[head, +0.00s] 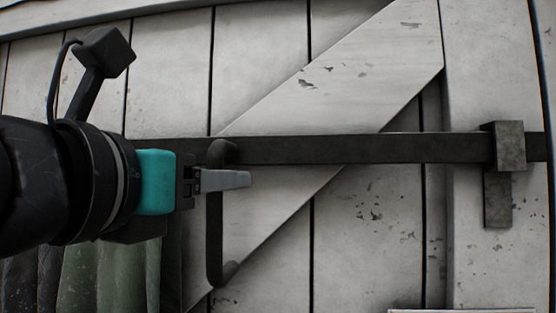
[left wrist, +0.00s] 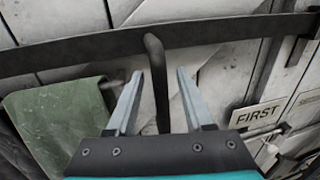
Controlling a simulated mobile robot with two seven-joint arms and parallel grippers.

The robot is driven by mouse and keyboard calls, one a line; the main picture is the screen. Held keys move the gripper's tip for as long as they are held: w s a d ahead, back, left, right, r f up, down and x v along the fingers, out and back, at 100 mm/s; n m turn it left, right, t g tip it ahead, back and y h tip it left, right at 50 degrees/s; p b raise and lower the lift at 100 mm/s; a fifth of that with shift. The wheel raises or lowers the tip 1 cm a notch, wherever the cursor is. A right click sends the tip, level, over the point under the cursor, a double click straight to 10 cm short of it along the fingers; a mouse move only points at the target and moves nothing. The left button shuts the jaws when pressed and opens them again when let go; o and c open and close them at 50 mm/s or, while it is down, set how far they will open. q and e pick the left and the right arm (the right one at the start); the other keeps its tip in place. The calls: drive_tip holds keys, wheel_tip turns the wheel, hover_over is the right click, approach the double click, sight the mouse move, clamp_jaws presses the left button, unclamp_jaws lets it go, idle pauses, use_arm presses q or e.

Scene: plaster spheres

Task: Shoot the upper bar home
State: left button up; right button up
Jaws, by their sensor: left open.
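A long dark metal bar (head: 350,149) runs level across the white plank door. It also shows across the top of the left wrist view (left wrist: 80,52). At the right it passes behind or through a dark bracket (head: 505,146). A dark, bent handle (head: 214,245) hangs down from the bar's left part. My left gripper (head: 228,180) is at the handle's upper part, just below the bar. In the left wrist view its two grey fingers (left wrist: 158,90) are apart, with the handle (left wrist: 157,75) between them and gaps on both sides. My right gripper is not in view.
A green cloth (head: 82,275) hangs at the lower left, also in the left wrist view (left wrist: 62,120). A sign reading FIRST (left wrist: 257,115) is at the right there. A pale diagonal brace (head: 345,70) crosses the door behind the bar. A dark upright piece (head: 497,202) hangs below the bracket.

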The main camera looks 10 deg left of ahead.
use_arm(q)
drive_tip(key=p+x, duration=0.1)
drive_tip(key=x, duration=0.2)
drive_tip(key=shift+w+p, duration=0.3)
drive_tip(key=shift+w, duration=0.05)
clamp_jaws()
idle(1.3)
